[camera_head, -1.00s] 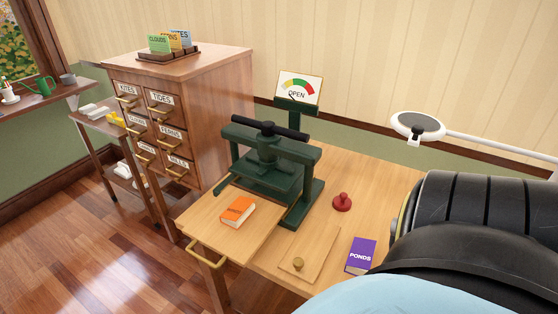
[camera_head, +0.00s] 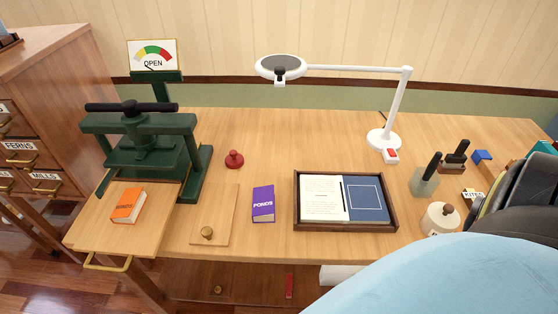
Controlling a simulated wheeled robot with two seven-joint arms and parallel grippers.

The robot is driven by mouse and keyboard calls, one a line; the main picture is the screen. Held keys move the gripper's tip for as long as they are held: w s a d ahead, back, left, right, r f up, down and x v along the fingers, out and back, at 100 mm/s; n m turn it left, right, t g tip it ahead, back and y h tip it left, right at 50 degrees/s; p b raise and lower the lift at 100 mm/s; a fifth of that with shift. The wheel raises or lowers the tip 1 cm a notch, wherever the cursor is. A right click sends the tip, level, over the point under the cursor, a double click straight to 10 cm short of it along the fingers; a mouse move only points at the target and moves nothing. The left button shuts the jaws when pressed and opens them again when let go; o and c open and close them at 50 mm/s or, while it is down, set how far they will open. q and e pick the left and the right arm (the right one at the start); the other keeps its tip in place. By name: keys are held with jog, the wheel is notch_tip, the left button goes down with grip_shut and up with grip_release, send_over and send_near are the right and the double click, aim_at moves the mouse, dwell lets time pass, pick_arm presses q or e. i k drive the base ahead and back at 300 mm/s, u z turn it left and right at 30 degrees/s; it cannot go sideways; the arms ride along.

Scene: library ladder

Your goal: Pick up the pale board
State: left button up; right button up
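The pale board (camera_head: 217,206) is a thin light wood rectangle with a round brass knob (camera_head: 207,232) near its front edge. It lies flat on the wooden table (camera_head: 240,248), between the green press and the purple book. Neither of my grippers shows in the head view. A dark arm part of mine and a pale blue rounded part fill the lower right corner, well to the right of the board.
Left of the board are the green press (camera_head: 150,125) and an orange book (camera_head: 128,205) on its pull-out shelf. A red stamp (camera_head: 234,159) stands behind the board. A purple book (camera_head: 263,204), dark tray (camera_head: 345,228) and white lamp (camera_head: 384,138) are to the right.

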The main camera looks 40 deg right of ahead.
aim_at(213, 224)
jog(key=u, duration=1.75)
jog(key=i, duration=2.4)
jog(key=z, duration=3.9)
jog(key=i, duration=0.5)
jog(key=u, duration=0.05)
